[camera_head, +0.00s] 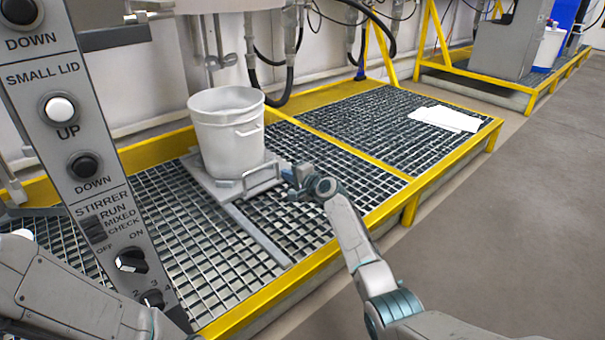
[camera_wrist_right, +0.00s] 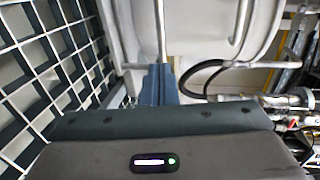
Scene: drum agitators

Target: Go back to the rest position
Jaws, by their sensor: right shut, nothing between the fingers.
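My right gripper (camera_head: 287,173) is shut and empty, just right of the metal handle (camera_head: 262,180) of a flat trolley. In the right wrist view its blue-grey fingers (camera_wrist_right: 158,85) are together, with the bucket's pale wall and a handle bar beyond them. I cannot tell whether the fingers touch the trolley handle. A white bucket (camera_head: 228,135) stands upright on the trolley (camera_head: 205,185). My left arm comes in at the lower left, and its gripper is not visible.
A grey control panel (camera_head: 85,165) with buttons and knobs stands close at the left. The yellow-framed grating (camera_head: 180,235) lies under the trolley. White sheets (camera_head: 445,119) lie on the far grating. Hoses and pipes hang behind the bucket. Open grey floor (camera_head: 510,220) is at the right.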

